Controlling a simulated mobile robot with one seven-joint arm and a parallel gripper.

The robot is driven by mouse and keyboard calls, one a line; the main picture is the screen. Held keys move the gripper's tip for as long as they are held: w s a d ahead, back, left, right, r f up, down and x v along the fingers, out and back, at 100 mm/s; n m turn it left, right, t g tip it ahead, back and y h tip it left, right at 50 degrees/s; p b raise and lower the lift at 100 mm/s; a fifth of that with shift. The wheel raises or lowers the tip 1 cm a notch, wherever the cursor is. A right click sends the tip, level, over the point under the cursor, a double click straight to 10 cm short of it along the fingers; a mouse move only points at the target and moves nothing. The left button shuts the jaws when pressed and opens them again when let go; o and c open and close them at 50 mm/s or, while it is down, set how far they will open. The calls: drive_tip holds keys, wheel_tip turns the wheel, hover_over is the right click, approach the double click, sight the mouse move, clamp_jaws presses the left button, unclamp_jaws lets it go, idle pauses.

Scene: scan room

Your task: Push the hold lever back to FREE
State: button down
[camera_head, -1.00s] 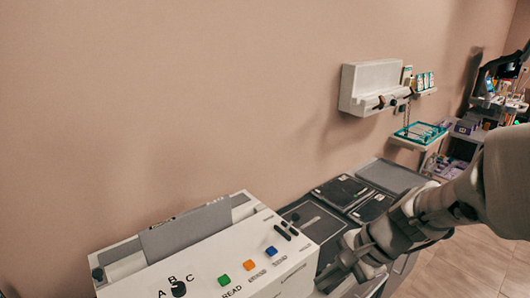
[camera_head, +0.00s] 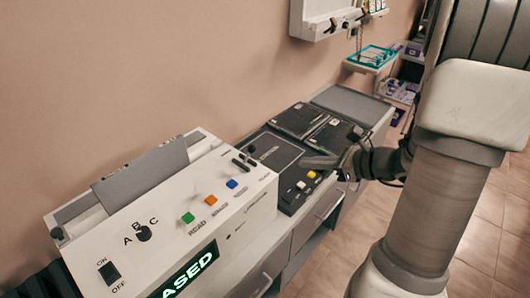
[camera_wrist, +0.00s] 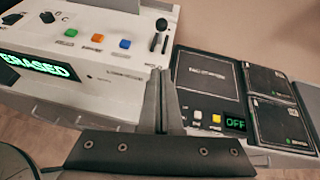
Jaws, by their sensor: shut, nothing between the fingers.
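The white console (camera_head: 185,215) stands against the wall, with a display (camera_wrist: 38,67) that reads ERASED in the wrist view. A small black lever with a round knob (camera_wrist: 161,25) rises from its top, right of the blue button (camera_wrist: 125,43). In the head view this dark lever (camera_head: 244,162) looks short, and its label cannot be read. My gripper (camera_head: 306,162) is shut and empty, over the black panel to the right of the console. In the wrist view its fingertips (camera_wrist: 160,72) are together, below the lever in the picture and apart from it.
Green (camera_head: 188,217), orange (camera_head: 210,200) and blue buttons line the console, with a black ABC knob (camera_head: 143,233) and an ON/OFF switch (camera_head: 109,272). The black panel (camera_wrist: 207,80) has a small display reading OFF (camera_wrist: 235,124). A white wall unit (camera_head: 318,18) hangs behind.

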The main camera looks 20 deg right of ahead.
approach(248, 155)
drive_tip(key=shift+w+a+f, duration=0.45)
drive_tip(key=shift+w+f, duration=0.35)
drive_tip(key=shift+f, duration=0.05)
drive_tip(key=shift+w+a+r, duration=0.2)
drive_tip(key=shift+w+a, duration=0.25)
drive_tip(key=shift+w, duration=0.1)
drive_tip(key=shift+r+p, duration=0.1)
drive_tip(key=shift+p, duration=0.2)
